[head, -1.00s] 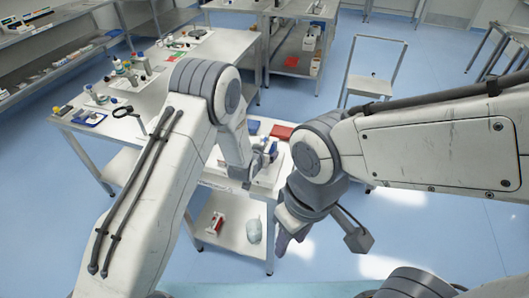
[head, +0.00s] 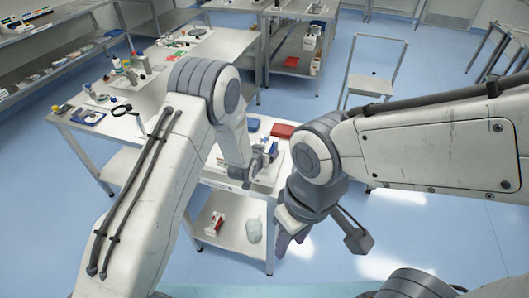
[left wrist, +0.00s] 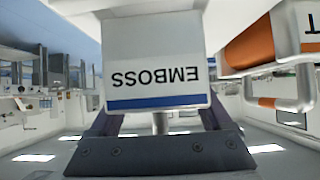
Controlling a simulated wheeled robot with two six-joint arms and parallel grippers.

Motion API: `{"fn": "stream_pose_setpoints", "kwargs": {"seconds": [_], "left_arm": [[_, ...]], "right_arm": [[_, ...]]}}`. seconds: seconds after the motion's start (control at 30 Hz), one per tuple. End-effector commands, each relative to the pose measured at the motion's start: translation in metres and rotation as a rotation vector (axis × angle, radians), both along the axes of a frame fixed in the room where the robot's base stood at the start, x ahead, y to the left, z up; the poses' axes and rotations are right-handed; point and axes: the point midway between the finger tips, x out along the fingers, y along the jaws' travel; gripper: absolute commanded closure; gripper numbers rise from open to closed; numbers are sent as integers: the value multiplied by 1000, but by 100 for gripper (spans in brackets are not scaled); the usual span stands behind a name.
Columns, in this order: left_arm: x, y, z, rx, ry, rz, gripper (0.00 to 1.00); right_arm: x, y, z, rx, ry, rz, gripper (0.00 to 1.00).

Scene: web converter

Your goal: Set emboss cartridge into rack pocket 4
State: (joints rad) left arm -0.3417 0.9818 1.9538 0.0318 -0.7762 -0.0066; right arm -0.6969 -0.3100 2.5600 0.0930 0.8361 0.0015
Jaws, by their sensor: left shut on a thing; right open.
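The emboss cartridge (left wrist: 155,62) is a white block with an upside-down EMBOSS label and a blue stripe, large in the left wrist view. My left gripper (left wrist: 160,118) is shut on it, with a dark finger on each side. In the head view my left gripper (head: 258,162) is over the small white table (head: 235,187), and the cartridge is too small to make out there. Rack pocket 4 cannot be told apart in either view. My right gripper (head: 287,236) hangs in front of the table's right side, open and apart from the objects.
An orange-and-white block (left wrist: 262,42) with part of a label stands close beside the cartridge in the left wrist view. A red bin (head: 283,131) and a blue bin (head: 252,125) lie at the table's back. A larger cluttered table (head: 150,100) stands behind left.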

Motion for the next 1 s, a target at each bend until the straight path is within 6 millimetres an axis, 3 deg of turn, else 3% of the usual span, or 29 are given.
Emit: {"fn": "stream_pose_setpoints", "kwargs": {"seconds": [0.93,0.97,1.0], "left_arm": [[1,0,-23,-1,-4,0,100],[1,0,-21,-1,-4,0,6],[1,0,-21,-1,-3,0,0]], "right_arm": [[0,0,-24,0,0,0,56],[0,0,-22,0,0,0,56],[0,0,-22,0,0,0,56]]}}
